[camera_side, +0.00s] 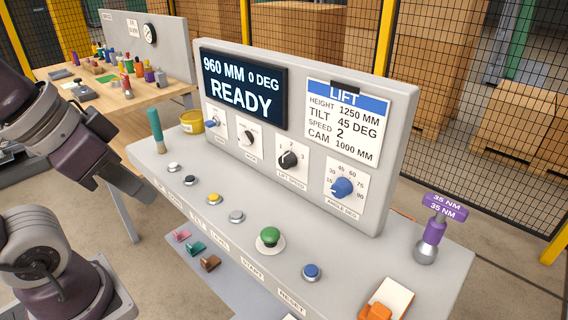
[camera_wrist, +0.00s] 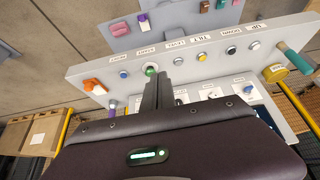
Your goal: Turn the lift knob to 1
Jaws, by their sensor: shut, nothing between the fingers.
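The lift speed knob (camera_side: 288,160) is black and sits on a white plate marked 1, 2, 3 on the upright panel in the side view. Its pointer is too small to read surely. The card (camera_side: 343,122) headed LIFT lists speed 2. The display (camera_side: 243,84) reads 960 MM, 0 DEG, READY. My gripper (camera_side: 143,194) is at the left, in front of the console and well apart from the knob. In the wrist view my gripper (camera_wrist: 160,80) has its fingers together and empty; I cannot make out the lift knob there.
A black mode knob (camera_side: 248,138) and a blue angle knob (camera_side: 342,187) flank the lift knob. A row of buttons, including a green one (camera_side: 269,237), lines the console ledge.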

